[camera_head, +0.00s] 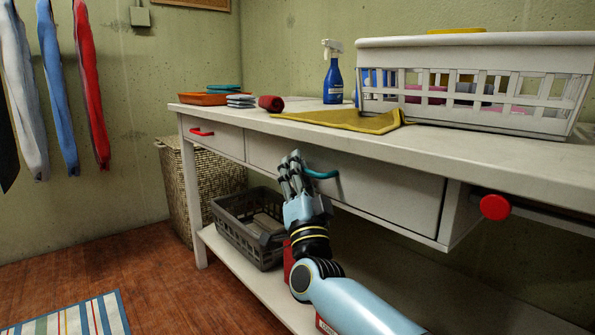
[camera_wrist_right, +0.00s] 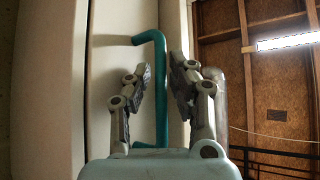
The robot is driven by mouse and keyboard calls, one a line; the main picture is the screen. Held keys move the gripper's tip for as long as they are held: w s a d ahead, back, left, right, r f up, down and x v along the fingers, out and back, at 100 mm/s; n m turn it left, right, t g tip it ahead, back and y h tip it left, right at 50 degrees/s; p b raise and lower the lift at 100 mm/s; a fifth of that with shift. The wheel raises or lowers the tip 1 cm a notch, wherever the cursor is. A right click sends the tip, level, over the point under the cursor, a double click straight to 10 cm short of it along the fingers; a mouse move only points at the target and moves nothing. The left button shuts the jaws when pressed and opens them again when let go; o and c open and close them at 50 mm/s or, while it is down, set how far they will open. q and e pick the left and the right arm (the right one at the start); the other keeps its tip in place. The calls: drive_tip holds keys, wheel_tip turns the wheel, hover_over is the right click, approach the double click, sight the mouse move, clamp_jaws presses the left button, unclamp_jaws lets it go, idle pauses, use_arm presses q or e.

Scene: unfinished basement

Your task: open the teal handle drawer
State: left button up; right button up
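The teal handle (camera_head: 324,174) is on the wide white drawer front (camera_head: 390,197) under the tabletop. The drawer looks closed, with no clear gap at its top edge. My right gripper (camera_head: 292,160) is at the handle's left end, and its hand hides part of the drawer front. In the right wrist view, the teal handle (camera_wrist_right: 161,85) runs upright between the fingers of my right gripper (camera_wrist_right: 160,75). The fingers are apart, one side to each side of the bar, with small gaps showing. My left gripper is out of view.
A smaller drawer with a red handle (camera_head: 200,132) is to the left. A red knob (camera_head: 495,207) sticks out at the right. A grey basket (camera_head: 240,232) stands on the lower shelf. A white crate (camera_head: 470,105), yellow cloth (camera_head: 345,120) and spray bottle (camera_head: 333,80) are on top.

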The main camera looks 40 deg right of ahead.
clamp_jaws()
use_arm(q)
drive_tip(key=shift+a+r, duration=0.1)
use_arm(e)
drive_tip(key=shift+a, duration=0.1)
idle(0.4)
